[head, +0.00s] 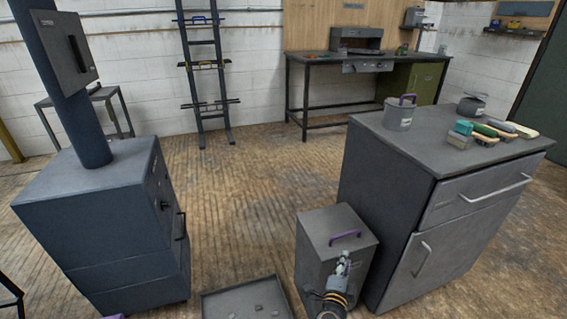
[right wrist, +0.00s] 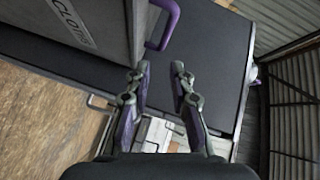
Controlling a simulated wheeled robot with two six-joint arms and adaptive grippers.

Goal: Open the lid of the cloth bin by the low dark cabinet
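The cloth bin (head: 318,252) is a grey box standing on the floor against the left side of the low dark cabinet (head: 395,190). Its lid looks shut, with a purple handle (head: 345,237) on top. In the right wrist view the bin (right wrist: 85,40) shows its "CLOTHS" lettering, and the purple handle (right wrist: 165,25) lies just beyond the fingertips. My right gripper (head: 343,260) is over the near side of the bin, close to the handle. In the right wrist view the gripper (right wrist: 160,70) is open and empty, apart from the handle.
A shallow grey tray (head: 248,300) lies on the floor left of the bin. On the dark cabinet are a purple-handled canister (head: 399,114) and several brushes (head: 490,131).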

